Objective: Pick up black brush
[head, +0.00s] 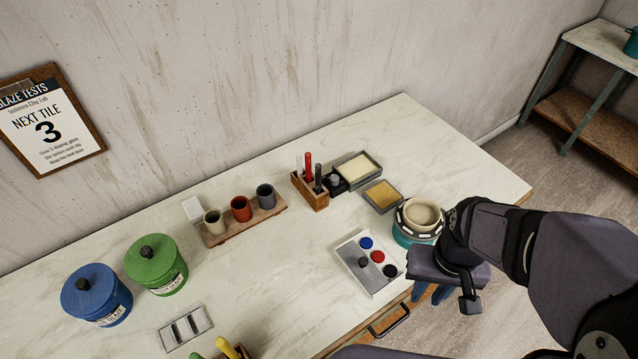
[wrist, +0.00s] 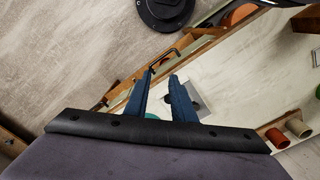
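The black brush (head: 318,179) stands upright in a small wooden holder (head: 315,200) near the back of the table in the head view. A red-handled brush (head: 308,167) and a pale one (head: 299,163) stand in the same holder. My gripper (head: 430,294) is at the table's front right edge, well to the right of and nearer than the holder. Its two blue fingers are apart with nothing between them in the wrist view (wrist: 162,77). I cannot make out the black brush in the wrist view.
A palette (head: 353,270) with colored discs lies left of my gripper. A teal pot with a pale bowl (head: 420,214) stands close behind it. Tan-filled trays (head: 382,196) sit right of the holder, cups on a wooden board (head: 243,226) left. Lidded blue (head: 97,294) and green (head: 156,265) jars stand further left.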

